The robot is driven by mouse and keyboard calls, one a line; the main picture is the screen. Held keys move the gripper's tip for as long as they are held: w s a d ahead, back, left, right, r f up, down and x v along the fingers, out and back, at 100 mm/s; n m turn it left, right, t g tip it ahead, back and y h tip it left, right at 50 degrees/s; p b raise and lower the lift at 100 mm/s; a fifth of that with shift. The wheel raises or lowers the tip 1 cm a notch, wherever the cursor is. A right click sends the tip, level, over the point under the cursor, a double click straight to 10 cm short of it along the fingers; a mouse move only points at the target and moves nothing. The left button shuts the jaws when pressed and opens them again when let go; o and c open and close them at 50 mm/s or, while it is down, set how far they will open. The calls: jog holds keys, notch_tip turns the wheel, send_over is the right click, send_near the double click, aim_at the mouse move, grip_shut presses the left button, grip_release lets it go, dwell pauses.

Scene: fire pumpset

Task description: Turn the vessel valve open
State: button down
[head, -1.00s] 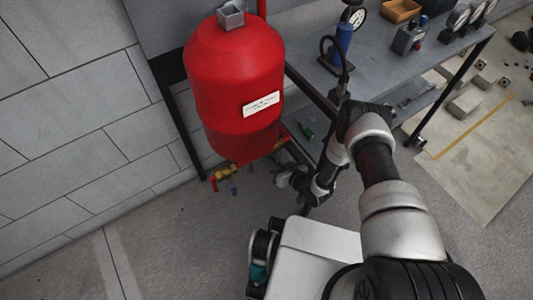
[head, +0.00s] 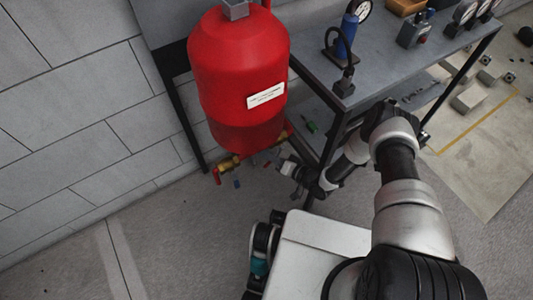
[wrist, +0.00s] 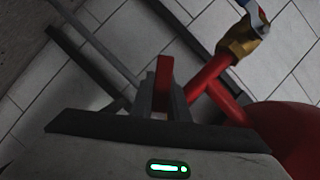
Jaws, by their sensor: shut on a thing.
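The red vessel (head: 238,85) hangs upright beside the bench in the head view. A brass fitting with a red end and a blue piece (head: 226,166) sits below it. In the wrist view, a brass fitting (wrist: 240,40) with a blue-grey end joins a red pipe (wrist: 207,75) beside the vessel (wrist: 287,130). A red lever (wrist: 163,75) stands between my fingers. My gripper (wrist: 162,90) is shut on this red lever, and in the head view my gripper (head: 276,165) is low, just right of the vessel's bottom. The valve body behind the lever is hidden.
The grey bench (head: 375,70) carries a blue pump (head: 347,32), gauges and a wooden box (head: 406,7). Its dark leg (head: 330,145) stands close behind my wrist. A tiled wall (head: 80,110) is at left. Floor at lower left is clear.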

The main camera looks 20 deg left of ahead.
dwell(0.3)
jog(key=c, duration=1.7)
grip_release()
